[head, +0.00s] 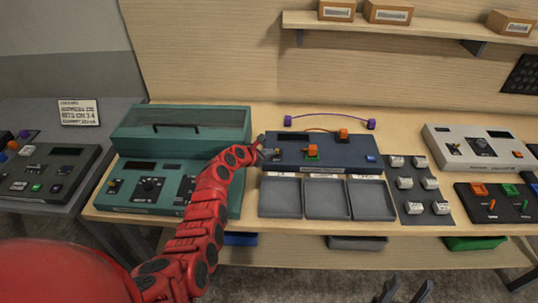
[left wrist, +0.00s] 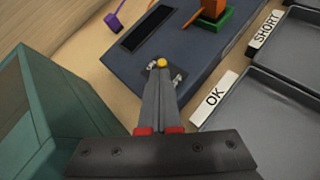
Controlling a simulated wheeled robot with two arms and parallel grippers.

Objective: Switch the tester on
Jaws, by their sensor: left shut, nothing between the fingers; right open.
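The tester appears to be the dark blue box (head: 340,159) in the middle of the bench. Its display (left wrist: 146,28) is dark. A small switch with a yellow tip (left wrist: 162,63) sits on a metal plate at its left end. My left gripper (head: 264,152) is shut and empty at that end. In the left wrist view its fingertips (left wrist: 160,75) are right at the yellow tip; I cannot tell whether they touch. An orange part (head: 312,150) stands in a green holder on the tester. My right gripper (head: 406,290) is open and empty at the bottom edge, away from the bench.
Grey trays (head: 328,215) lie in front of the tester, with labels including OK and SHORT. A teal console (head: 135,197) stands close on the left. A purple lead (head: 330,116) lies behind. A dark mat with white parts (head: 412,214) is on the right.

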